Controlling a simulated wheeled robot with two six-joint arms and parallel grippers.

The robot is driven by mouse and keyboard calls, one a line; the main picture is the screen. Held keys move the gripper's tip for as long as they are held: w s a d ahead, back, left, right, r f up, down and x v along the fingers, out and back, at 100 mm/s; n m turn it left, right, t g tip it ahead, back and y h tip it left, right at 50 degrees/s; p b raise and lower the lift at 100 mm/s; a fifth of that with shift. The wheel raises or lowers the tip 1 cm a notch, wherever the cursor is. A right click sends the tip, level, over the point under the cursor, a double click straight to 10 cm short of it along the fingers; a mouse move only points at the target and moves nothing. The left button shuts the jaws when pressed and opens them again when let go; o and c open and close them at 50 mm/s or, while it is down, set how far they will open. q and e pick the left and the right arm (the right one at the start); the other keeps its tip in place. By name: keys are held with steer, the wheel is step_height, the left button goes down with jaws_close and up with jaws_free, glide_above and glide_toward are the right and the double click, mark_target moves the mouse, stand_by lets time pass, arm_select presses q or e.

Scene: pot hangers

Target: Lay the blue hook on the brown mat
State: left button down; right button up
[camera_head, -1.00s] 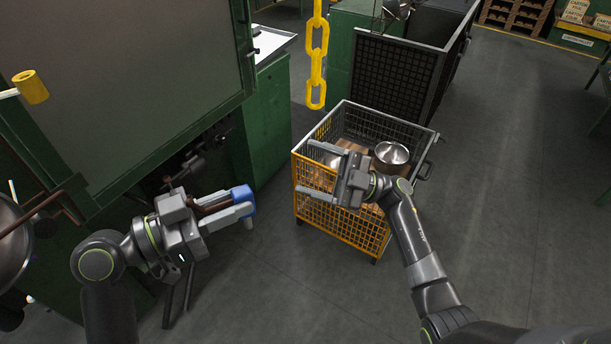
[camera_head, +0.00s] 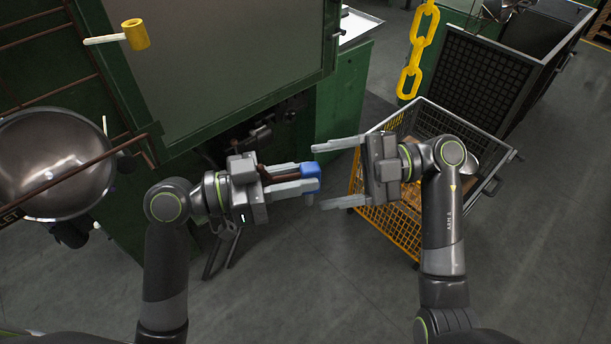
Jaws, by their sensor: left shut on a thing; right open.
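My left gripper (camera_head: 305,178) is shut on the blue hook (camera_head: 310,171). A blue block-like end shows at its fingertips, and a dark brown length lies between the fingers. The hook is held in the air above the grey floor, and part of it is hidden by the fingers. My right gripper (camera_head: 327,174) is open and empty, facing left. Its spread fingertips are just right of the blue end, one above and one below its level in the picture; I cannot tell whether they touch it.
A yellow wire cart (camera_head: 392,236) with a metal pot stands behind my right gripper. A yellow chain (camera_head: 417,50) hangs above it. A yellow-headed mallet (camera_head: 136,34) is at upper left.

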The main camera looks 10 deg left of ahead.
mark_target(320, 178)
steer(key=shift+x, duration=2.55)
steer(key=c, duration=0.9)
arm_select(q)
steer(key=c, duration=1.6)
jaws_free()
arm_select(e)
steer(key=shift+c, duration=1)
arm_select(q)
steer(key=o, duration=0.5)
steer(key=shift+c, duration=0.2)
